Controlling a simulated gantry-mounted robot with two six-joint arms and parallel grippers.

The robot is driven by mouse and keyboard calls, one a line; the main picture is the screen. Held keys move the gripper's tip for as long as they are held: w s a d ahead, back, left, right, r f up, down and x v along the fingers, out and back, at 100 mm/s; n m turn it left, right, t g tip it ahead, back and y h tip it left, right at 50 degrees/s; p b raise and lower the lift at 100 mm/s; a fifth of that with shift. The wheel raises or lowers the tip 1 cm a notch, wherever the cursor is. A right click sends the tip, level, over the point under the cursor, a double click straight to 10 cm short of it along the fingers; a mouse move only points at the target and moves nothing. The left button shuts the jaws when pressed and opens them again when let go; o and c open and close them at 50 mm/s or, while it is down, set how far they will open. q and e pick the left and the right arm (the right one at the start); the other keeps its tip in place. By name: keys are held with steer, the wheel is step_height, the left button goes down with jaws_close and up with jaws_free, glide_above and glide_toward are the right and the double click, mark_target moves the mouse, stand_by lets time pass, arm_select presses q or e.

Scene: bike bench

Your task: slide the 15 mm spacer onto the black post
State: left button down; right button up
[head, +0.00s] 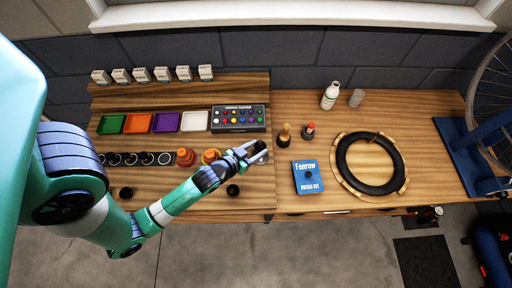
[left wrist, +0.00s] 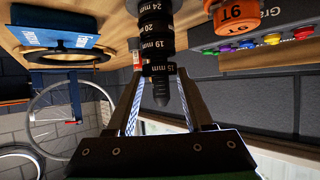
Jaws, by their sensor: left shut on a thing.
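The 15 mm spacer (left wrist: 158,69) is a black ring with white lettering, between the fingers of my left gripper (left wrist: 157,72) in the left wrist view. The gripper is shut on it. The spacer sits around the black post (left wrist: 160,92), whose tapered tip sticks out past it. Black rings marked 19 mm (left wrist: 157,44), 20 mm and 24 mm are stacked on the same post; any gap to the 15 mm ring is too small to judge. In the head view my left gripper (head: 253,151) is at the right of the post row and mostly hides the post.
An orange stack marked 16 (left wrist: 236,14) stands beside the black post. The button box (head: 238,118) and coloured trays (head: 166,122) lie behind. A blue box (head: 307,177) and a tyre (head: 369,164) are to the right. Two loose dark pieces (head: 233,190) (head: 126,193) lie in front.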

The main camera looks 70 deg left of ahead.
arm_select(q)
steer(key=shift+f, duration=0.3)
steer(key=shift+c, duration=1)
jaws_free()
steer(key=v, duration=1.1)
steer(key=shift+s+d+r, duration=0.2)
steer(key=shift+r, duration=0.05)
